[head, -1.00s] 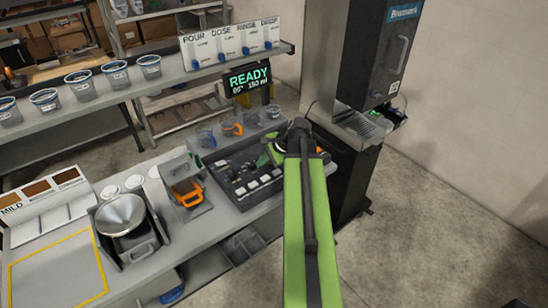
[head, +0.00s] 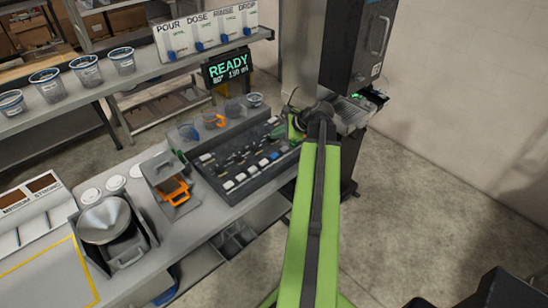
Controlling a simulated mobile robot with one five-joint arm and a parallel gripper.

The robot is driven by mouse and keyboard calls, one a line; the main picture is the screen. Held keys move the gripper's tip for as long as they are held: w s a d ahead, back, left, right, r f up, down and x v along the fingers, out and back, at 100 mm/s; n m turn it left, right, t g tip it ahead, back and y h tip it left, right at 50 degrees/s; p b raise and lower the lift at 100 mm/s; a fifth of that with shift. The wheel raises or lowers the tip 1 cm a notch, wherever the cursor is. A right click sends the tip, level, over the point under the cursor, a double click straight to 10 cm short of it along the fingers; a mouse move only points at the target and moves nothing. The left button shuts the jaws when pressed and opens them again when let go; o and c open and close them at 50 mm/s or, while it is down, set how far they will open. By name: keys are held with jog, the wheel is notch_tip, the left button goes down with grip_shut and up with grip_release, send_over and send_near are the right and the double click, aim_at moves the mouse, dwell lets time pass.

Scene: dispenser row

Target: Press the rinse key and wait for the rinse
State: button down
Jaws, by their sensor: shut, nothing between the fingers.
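A dark key panel (head: 205,172) with several white keys and at least one blue key lies on the counter. I cannot tell which one is the rinse key; any key lettering is too small to read. A display (head: 228,68) above it reads READY in green, with small figures below. My green arm reaches over the right end of the panel. My gripper (head: 296,124) is shut and partly hidden behind its own dark wrist, near the panel's far right part. I cannot tell whether it touches a key.
A tall dark dispenser (head: 345,45) stands behind my gripper, with a metal tray (head: 350,108) at its side. A sign board (head: 205,30) reads POUR, DOSE, RINSE, DROP. A metal funnel (head: 104,218) and an orange-handled holder (head: 172,185) sit left.

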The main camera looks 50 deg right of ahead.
aim_at(276, 156)
notch_tip(276, 156, down, 7)
jog(key=b, duration=0.6)
jog(key=shift+f, duration=0.2)
jog(key=shift+f+b, duration=0.1)
jog(key=shift+b, duration=0.2)
dwell(1.2)
jog(key=shift+f+b, duration=0.3)
jog(key=shift+f+b, duration=0.5)
dwell(0.5)
jog(key=shift+r, duration=0.2)
jog(key=shift+r+p, duration=0.75)
jog(key=shift+p, duration=0.2)
jog(key=shift+r, duration=0.1)
notch_tip(276, 156, up, 5)
jog(key=p, duration=0.5)
